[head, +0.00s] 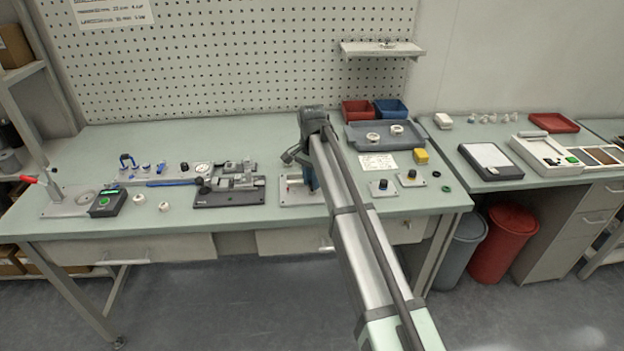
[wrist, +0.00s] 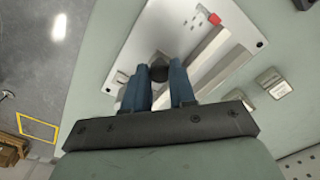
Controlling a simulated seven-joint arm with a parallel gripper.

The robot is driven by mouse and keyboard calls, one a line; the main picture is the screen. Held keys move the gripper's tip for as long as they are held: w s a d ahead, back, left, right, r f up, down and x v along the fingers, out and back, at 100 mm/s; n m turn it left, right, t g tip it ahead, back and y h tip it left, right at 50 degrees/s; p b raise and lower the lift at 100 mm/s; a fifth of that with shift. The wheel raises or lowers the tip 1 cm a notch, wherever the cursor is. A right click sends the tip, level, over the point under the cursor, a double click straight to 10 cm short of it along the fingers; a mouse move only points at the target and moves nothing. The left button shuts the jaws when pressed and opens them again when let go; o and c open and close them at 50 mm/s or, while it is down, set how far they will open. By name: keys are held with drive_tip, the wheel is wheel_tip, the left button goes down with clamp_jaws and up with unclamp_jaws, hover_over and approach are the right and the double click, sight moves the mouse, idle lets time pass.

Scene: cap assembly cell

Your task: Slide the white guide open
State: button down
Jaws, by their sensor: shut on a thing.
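The fingers are shut on the knob. A long white strip with raised edges, which looks like the white guide (wrist: 212,58), runs slantwise beside the knob. How the knob joins the guide is hidden by the fingers. In the head view my gripper (head: 309,178) is low over the plate (head: 296,197) near the middle of the bench, and my arm hides the plate's right side.
A dark fixture (head: 229,199) with metal parts stands just left of the plate. Two small knob stations (head: 383,188) and a grey tray (head: 357,143) are to the right. The green bench top has free room behind.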

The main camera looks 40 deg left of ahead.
drive_tip(key=shift+s+d, duration=0.65)
drive_tip(key=c, duration=0.9)
unclamp_jaws()
drive_tip(key=shift+w+a, duration=0.1)
drive_tip(key=shift+c, duration=0.2)
wheel_tip(320, 180, up, 14)
